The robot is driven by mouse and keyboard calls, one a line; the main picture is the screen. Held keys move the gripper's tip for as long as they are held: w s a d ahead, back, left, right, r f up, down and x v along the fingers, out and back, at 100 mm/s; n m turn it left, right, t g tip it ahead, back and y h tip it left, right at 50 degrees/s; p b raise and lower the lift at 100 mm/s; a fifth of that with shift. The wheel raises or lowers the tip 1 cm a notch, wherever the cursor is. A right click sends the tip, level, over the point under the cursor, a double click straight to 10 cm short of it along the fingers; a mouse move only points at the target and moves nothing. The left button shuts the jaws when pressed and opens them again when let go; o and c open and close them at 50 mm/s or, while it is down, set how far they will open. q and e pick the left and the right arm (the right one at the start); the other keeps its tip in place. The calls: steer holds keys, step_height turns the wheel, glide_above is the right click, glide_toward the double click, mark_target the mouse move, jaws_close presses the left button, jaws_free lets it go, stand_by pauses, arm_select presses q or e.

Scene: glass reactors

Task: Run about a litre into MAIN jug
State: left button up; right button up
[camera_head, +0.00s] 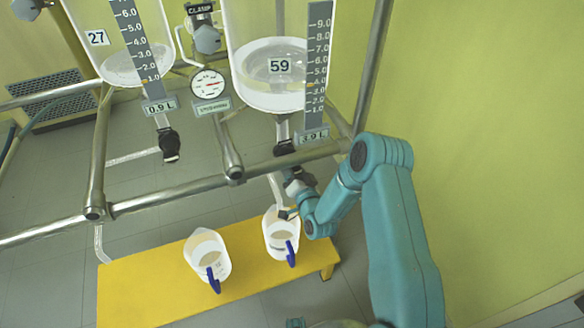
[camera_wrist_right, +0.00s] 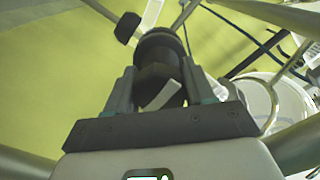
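Reactor 59 (camera_head: 268,90) holds clear liquid; its display reads 3.9 L. Its black drain valve (camera_head: 285,148) sits below, with a pale outlet tube leading down toward the right jug (camera_head: 281,240). A second jug (camera_head: 207,255) stands to the left. Both have blue handles; no MAIN label is readable, and their liquid levels are unclear. My right gripper (camera_head: 300,184) is beside the outlet, just below the valve. In the right wrist view its fingers (camera_wrist_right: 162,85) flank a dark round valve part (camera_wrist_right: 160,50) and appear closed on it. My left gripper is out of view.
Both jugs stand on a yellow bench (camera_head: 150,290). Reactor 27 (camera_head: 110,55) at left reads 0.9 L, with its own black valve (camera_head: 169,145). Metal frame tubes (camera_head: 190,190) cross above the bench. A gauge (camera_head: 207,83) hangs between the reactors.

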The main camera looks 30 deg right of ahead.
steer(key=n+b, duration=0.3)
steer(key=b, duration=0.1)
steer(key=shift+f+n, duration=0.3)
steer(key=shift+n, duration=0.1)
steer(key=shift+r+n+b, duration=0.1)
steer(key=shift+n+b, duration=0.3)
steer(key=shift+b, duration=0.1)
steer(key=shift+r+n, duration=0.2)
steer(key=shift+n, duration=0.3)
steer(key=o, duration=1)
steer(key=v, duration=1.6)
steer(key=shift+s+d+p, duration=0.1)
steer(key=shift+s+p, duration=0.1)
steer(key=shift+p, duration=0.15)
